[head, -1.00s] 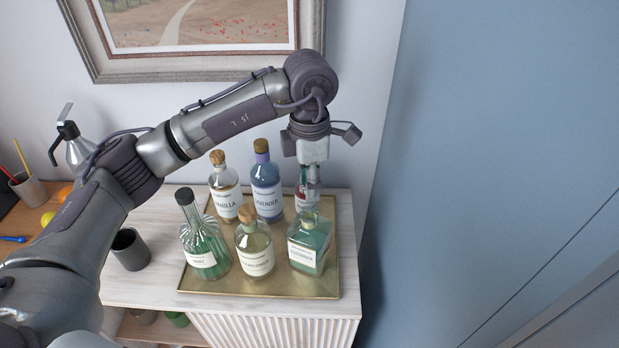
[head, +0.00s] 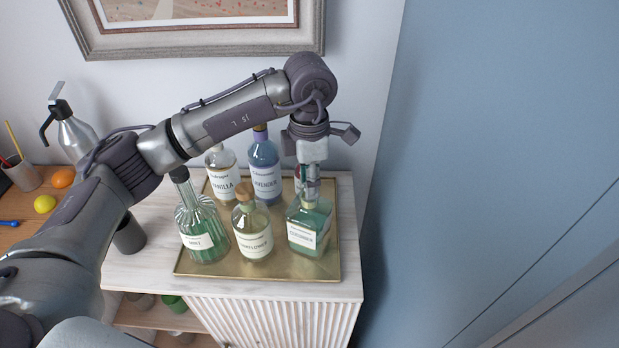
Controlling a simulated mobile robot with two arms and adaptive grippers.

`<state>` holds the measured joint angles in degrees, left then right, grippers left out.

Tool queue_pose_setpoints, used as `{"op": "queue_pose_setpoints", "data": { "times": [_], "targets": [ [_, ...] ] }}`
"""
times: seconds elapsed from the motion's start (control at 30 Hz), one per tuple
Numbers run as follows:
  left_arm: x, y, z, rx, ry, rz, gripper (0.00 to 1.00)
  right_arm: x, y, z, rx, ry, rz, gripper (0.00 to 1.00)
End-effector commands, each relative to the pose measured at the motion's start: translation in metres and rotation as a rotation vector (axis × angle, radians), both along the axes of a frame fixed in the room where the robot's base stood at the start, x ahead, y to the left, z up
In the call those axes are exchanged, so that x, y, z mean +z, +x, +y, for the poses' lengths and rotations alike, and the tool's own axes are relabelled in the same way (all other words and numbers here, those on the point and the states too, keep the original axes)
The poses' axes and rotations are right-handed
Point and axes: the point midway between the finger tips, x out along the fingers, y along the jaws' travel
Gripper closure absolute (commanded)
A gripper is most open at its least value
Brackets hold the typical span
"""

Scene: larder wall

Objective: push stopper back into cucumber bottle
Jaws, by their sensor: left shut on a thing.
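The cucumber bottle (head: 308,232), square with green liquid and a white label, stands upright at the front right of the gold tray (head: 290,272). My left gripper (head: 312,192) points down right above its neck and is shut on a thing. The stopper is hidden between the fingers, so I cannot tell how deep it sits in the neck. My right gripper is not in view.
Close by on the tray stand the elderflower bottle (head: 252,235), mint bottle (head: 200,225), vanilla bottle (head: 220,175) and lavender bottle (head: 264,170). A red-labelled bottle is mostly hidden behind my gripper. A blue wall (head: 480,150) rises at the right.

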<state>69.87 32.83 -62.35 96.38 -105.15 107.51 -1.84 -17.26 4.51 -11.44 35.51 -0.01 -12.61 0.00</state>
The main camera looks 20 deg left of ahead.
Motion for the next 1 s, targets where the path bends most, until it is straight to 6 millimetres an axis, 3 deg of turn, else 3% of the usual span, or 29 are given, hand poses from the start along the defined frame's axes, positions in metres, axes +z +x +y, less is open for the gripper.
{"op": "queue_pose_setpoints", "data": {
  "times": [1.0],
  "targets": [
    [0.0004, 0.0006, -0.0009, 0.0, 0.0, 0.0, 0.79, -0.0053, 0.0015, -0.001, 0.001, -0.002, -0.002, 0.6]
  ]
}}
